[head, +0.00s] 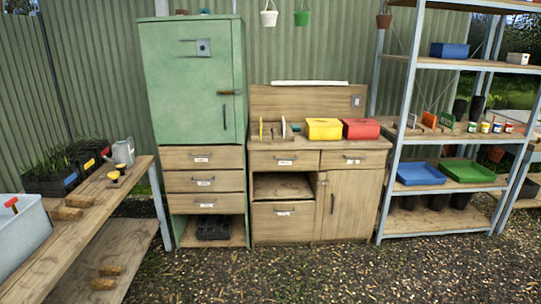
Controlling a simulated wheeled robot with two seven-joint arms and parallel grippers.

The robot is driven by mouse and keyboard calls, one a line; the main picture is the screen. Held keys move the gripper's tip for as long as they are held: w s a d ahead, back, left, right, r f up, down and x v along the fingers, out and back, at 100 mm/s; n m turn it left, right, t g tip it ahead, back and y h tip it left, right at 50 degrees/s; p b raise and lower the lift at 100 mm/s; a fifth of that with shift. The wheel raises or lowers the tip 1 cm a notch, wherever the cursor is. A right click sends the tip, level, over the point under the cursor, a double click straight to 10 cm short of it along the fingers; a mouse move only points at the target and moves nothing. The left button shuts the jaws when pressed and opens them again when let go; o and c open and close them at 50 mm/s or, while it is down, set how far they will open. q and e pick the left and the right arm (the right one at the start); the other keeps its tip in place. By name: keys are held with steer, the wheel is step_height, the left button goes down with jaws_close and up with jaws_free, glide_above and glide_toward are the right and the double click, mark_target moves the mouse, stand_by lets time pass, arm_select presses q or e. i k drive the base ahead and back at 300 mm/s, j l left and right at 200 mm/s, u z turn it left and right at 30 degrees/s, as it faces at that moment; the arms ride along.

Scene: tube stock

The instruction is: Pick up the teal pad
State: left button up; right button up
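A small teal thing (296,127) stands on the wooden bench top, just left of the yellow box (323,128). It may be the teal pad; it is too small to make out its shape. Another small dark teal item (204,11) lies on top of the green cabinet (183,85), also too small to tell. Neither of my grippers is in view.
A red box (361,129) sits right of the yellow one. The wooden drawer bench (345,158) stands between the green cabinet and a metal shelf rack (446,139). A long slatted table (90,215) is at the left. The gravel floor (300,275) in front is clear.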

mark_target(295, 127)
steer(key=i+l, duration=0.15)
steer(key=i, duration=0.5)
steer(key=i+l+z, duration=0.15)
steer(key=i, duration=0.45)
steer(key=i+l, duration=0.15)
steer(key=i, duration=0.5)
steer(key=i+l+u, duration=0.15)
steer(key=i+l, duration=0.4)
steer(key=l, duration=0.15)
